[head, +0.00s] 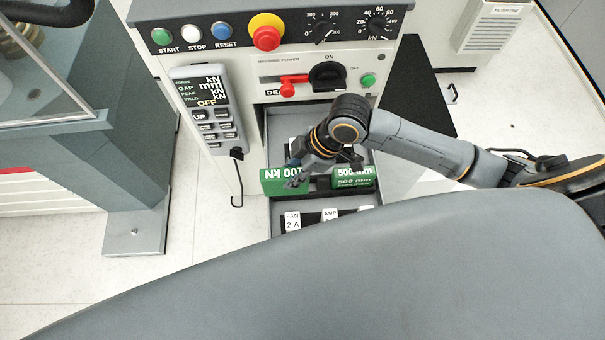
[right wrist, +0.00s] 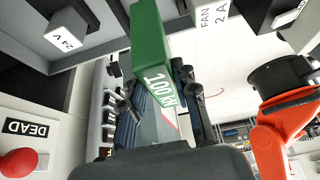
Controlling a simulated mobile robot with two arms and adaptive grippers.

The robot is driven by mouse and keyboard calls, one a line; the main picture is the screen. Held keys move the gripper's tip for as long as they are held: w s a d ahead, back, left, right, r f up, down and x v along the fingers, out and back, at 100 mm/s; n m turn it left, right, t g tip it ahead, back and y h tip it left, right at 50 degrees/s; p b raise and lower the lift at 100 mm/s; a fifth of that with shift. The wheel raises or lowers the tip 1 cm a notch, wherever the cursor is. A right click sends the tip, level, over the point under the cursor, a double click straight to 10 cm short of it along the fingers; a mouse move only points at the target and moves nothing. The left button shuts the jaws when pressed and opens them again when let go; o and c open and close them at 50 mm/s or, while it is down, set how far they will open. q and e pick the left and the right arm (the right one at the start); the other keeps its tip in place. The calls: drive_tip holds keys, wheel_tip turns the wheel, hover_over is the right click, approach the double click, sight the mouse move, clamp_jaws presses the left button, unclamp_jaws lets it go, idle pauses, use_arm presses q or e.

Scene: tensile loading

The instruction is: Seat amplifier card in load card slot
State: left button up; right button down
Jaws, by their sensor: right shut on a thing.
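A green card marked 100 kN (head: 285,181), its lettering upside down in the head view, is held by my right gripper (head: 306,172). In the right wrist view the card (right wrist: 153,55) stands between the two dark fingers of the gripper (right wrist: 163,100), which are shut on it. A second green card marked 500 mm (head: 353,177) stands just right of it in the open grey drawer (head: 373,198). My left gripper is not in view.
Above the drawer is a panel with a red lever (head: 289,84) and black rotary switch (head: 327,76). A handheld controller (head: 205,110) hangs at left.

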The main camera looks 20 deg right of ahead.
drive_tip(key=shift+w+d+f, duration=0.35)
drive_tip(key=shift+d+f, duration=0.2)
drive_tip(key=shift+f, duration=0.8)
drive_tip(key=shift+w+d+f, duration=0.4)
drive_tip(key=shift+d+f, duration=0.1)
drive_tip(key=shift+f, duration=0.9)
drive_tip(key=shift+w+d+f, duration=0.35)
drive_tip(key=shift+d+f, duration=0.2)
drive_tip(key=shift+f, duration=0.8)
drive_tip(key=c, duration=1)
unclamp_jaws()
drive_tip(key=shift+f, duration=0.1)
drive_tip(key=v, duration=1.2)
drive_tip(key=shift+s, duration=0.1)
